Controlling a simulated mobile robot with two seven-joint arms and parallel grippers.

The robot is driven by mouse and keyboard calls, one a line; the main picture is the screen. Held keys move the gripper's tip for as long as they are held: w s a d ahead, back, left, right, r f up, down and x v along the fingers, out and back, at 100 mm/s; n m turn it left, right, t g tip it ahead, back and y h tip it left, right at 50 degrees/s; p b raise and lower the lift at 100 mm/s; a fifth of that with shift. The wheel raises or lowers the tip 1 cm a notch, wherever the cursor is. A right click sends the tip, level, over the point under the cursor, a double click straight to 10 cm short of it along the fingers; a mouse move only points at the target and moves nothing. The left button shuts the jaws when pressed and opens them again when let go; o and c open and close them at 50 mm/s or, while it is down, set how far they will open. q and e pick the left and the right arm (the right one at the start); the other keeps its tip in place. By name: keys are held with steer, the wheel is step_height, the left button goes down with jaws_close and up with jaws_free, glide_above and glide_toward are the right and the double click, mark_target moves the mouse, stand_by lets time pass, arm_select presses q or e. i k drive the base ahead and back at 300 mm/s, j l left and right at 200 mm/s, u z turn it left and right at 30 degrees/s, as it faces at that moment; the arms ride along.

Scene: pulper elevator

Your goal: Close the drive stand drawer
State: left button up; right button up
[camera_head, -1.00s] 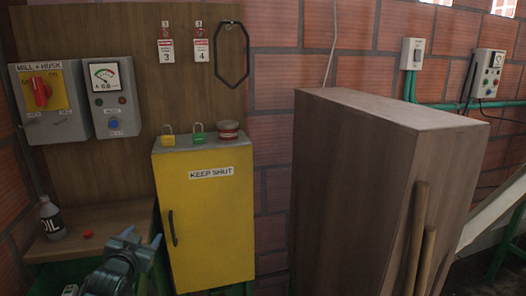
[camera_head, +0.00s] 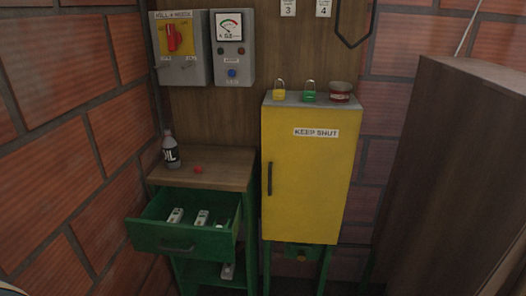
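The green drive stand drawer (camera_head: 152,238) is pulled out toward me below a wooden top (camera_head: 225,168), at the lower left of the head view. Its front panel carries a dark handle (camera_head: 177,248). Several small pale items lie inside the drawer, among them one pale block (camera_head: 175,215) and another (camera_head: 202,217). Neither of my grippers shows now. A small pale shape at the bottom left corner is too cut off to identify.
An oil bottle (camera_head: 170,150) and a red cap (camera_head: 198,169) stand on the wooden top. A yellow cabinet (camera_head: 310,180) marked KEEP SHUT is shut, close to the right of the stand. A brick wall (camera_head: 60,170) is at the left. A brown cabinet (camera_head: 450,160) is at the right.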

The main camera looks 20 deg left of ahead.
mark_target(151, 232)
steer(key=u, duration=1.4)
